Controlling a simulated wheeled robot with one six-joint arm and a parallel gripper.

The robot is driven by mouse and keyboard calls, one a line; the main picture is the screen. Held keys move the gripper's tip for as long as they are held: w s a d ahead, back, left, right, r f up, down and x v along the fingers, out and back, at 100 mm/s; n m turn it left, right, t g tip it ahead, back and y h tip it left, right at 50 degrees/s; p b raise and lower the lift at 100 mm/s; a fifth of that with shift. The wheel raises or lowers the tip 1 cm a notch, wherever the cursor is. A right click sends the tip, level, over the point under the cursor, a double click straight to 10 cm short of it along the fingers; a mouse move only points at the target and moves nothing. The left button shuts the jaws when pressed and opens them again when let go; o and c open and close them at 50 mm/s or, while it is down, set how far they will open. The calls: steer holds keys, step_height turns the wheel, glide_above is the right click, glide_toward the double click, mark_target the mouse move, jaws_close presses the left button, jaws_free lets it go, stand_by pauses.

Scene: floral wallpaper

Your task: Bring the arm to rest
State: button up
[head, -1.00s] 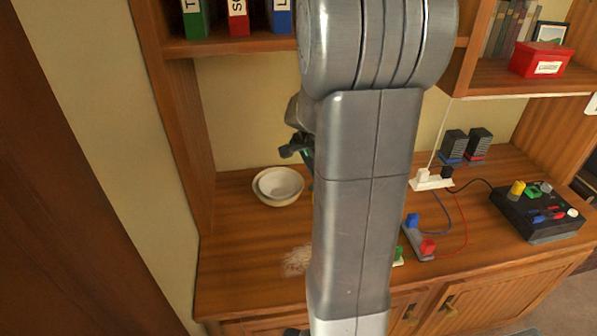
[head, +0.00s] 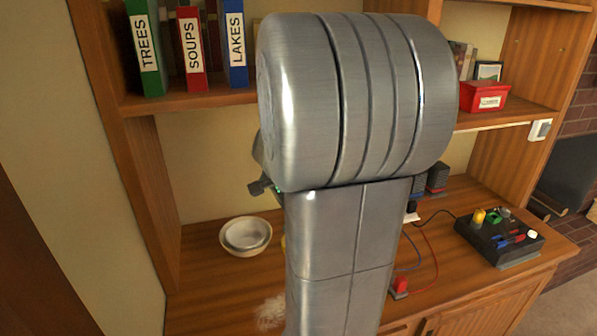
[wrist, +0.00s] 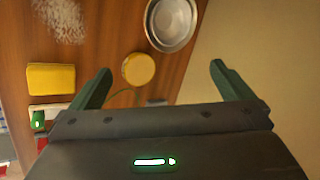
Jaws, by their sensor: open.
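My gripper (wrist: 162,88) shows in the wrist view with its two dark green fingers wide apart and nothing between them. It faces the wooden desk top (wrist: 110,20) from above, with the wall on the right of that view. In the head view my arm fills the middle, and only a small dark part of the gripper (head: 260,187) shows to the left of the arm, above the desk. The rest of the gripper is hidden behind the arm.
Stacked bowls (head: 246,235) stand on the desk's left. A pale patch (head: 271,312) lies before them. A yellow round thing (wrist: 138,69) and a yellow block (wrist: 51,78) lie below the gripper. A black control box (head: 500,240) stands right.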

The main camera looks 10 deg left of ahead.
steer(key=x, duration=1.4)
steer(key=shift+w+f, duration=0.15)
steer(key=shift+f, duration=0.1)
steer(key=shift+a, duration=0.1)
steer(key=v, duration=1.4)
steer(key=b, duration=0.2)
glide_toward(254, 242)
steer(key=a+f, duration=0.1)
steer(key=s+a+f, duration=0.1)
steer(key=f, duration=0.1)
steer(key=shift+s+a+f, duration=0.1)
steer(key=shift+s+f, duration=0.05)
step_height(254, 242, up, 11)
steer(key=p, duration=0.2)
steer(key=shift+s, duration=0.1)
